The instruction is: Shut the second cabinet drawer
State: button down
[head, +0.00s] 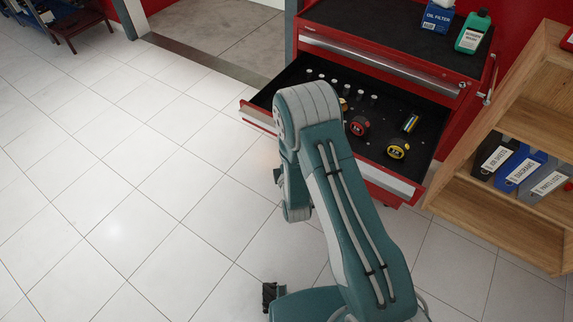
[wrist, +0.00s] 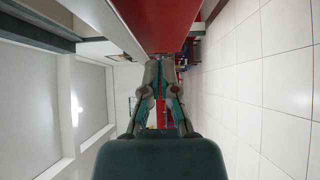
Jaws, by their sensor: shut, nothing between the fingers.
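The red cabinet (head: 462,113) stands at the upper right in the head view. Its second drawer (head: 408,186) is pulled far out below the closed top drawer (head: 380,60). The open drawer has a black liner and a pale front strip. My arm crosses in front of it and hides the middle of its front. In the wrist view my gripper (wrist: 162,64) is shut and empty, its fingers together. A pale strip and a red surface lie close beyond the fingertips; I cannot tell whether they touch. The fingers are hidden in the head view.
The drawer holds tape measures (head: 397,149) and several small sockets (head: 321,77). An oil filter box (head: 437,17) and a green bottle (head: 473,32) stand on the cabinet. A wooden shelf (head: 480,190) with binders stands close on the right. The tiled floor (head: 110,180) at left is clear.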

jog(key=shift+w+d, duration=0.4)
jog(key=shift+w, duration=0.3)
jog(key=shift+w+d, duration=0.35)
jog(key=shift+w, duration=0.4)
jog(key=shift+w+d, duration=0.4)
jog(key=shift+w, duration=0.3)
jog(key=shift+w, duration=0.1)
